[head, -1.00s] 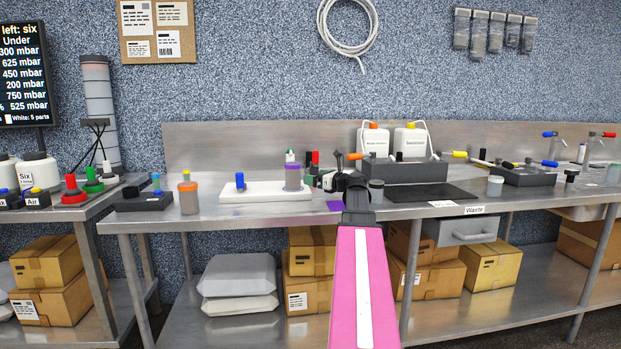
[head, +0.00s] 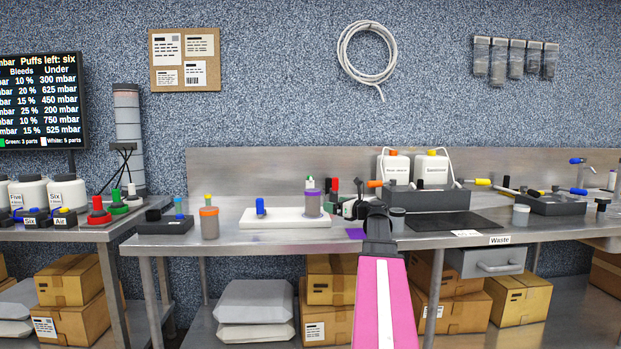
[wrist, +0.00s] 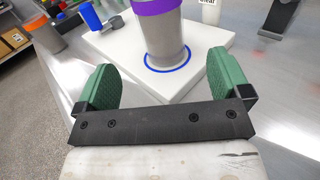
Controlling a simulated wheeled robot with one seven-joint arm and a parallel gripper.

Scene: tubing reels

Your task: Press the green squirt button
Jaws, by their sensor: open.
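A green button (head: 118,206) stands on the left bench, between a red button (head: 98,213) and a white-topped one (head: 132,196). I cannot tell if it carries a label. My gripper (wrist: 163,62) is open and empty, its green fingers apart in the wrist view. Beyond them stands a grey cup with a purple band (wrist: 167,35) on a white slab, inside a blue ring. In the head view my gripper (head: 352,206) is over the middle bench, well to the right of the green button; its fingers are hard to make out.
A grey-orange cup (head: 209,223) and a dark block (head: 165,226) stand at the middle bench's left end. The white slab (head: 285,220) bears a blue peg (head: 260,207). A dark tray (head: 429,199) lies right. A wall screen (head: 40,101) reads "Puffs left: six". A gap separates the benches.

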